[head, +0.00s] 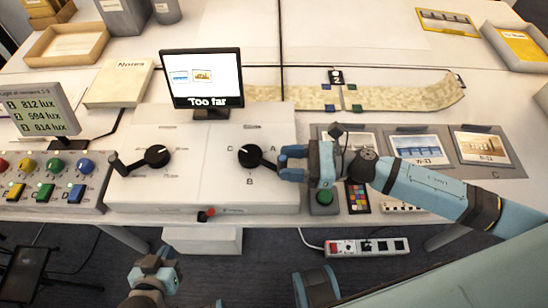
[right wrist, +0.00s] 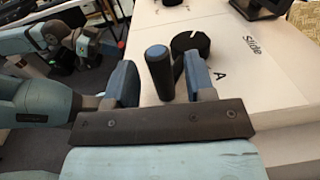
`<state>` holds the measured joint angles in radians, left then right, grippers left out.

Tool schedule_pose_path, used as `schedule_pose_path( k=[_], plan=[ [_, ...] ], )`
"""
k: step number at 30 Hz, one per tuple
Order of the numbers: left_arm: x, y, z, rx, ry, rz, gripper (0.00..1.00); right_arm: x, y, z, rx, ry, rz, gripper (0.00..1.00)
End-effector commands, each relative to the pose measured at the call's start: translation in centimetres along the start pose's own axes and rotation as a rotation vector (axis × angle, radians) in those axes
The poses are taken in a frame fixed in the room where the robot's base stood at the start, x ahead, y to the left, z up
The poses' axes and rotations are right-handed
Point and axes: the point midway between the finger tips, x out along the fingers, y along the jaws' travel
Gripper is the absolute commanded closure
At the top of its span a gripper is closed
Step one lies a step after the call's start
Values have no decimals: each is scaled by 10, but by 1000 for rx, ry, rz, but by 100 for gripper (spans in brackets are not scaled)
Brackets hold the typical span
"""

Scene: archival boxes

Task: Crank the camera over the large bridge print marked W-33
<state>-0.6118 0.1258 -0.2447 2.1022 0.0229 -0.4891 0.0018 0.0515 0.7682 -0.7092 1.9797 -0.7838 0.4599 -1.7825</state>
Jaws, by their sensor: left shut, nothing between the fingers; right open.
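The print with a label that looks like W-33 (head: 418,148) lies in the middle of a row on a grey board. A black crank (head: 250,155) with marks A, B and C sits on the white console, its arm pointing right, near A. My right gripper (head: 288,163) is open at its handle. In the right wrist view the upright handle (right wrist: 160,68) stands between the spread fingers, with gaps beside it. The monitor (head: 204,80) reads "Too far" below two small pictures. My left gripper (head: 156,264) is shut and empty, low in front of the table.
A second crank (head: 156,156) sits left on the console. A lux display (head: 38,115) and coloured knobs stand further left. Another print (head: 486,147) lies at the right. A green button (head: 323,197) and a colour chart (head: 357,197) are near the front edge.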

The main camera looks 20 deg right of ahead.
Motion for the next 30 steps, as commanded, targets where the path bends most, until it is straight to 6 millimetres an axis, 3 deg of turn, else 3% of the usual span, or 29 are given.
schedule_pose_path(
  k=[6, 18, 24, 25, 30],
  plan=[
    [-1, -1, -2, -2, -4, -1, 100, 29, 0, 1, 0, -1, 1, 50],
    [0, -2, 2, -3, -12, -2, 100, 36, 0, 0, 0, 0, 0, 50],
    [0, -2, 0, -3, -9, -2, 100, 36, 0, 0, 1, 0, 0, 96],
    [0, -2, 0, -3, -8, -2, 100, 36, 0, 0, 1, 0, 0, 100],
    [0, -2, -2, -3, -3, -2, 100, 35, 0, 0, 0, 0, 4, 100]
  ],
)
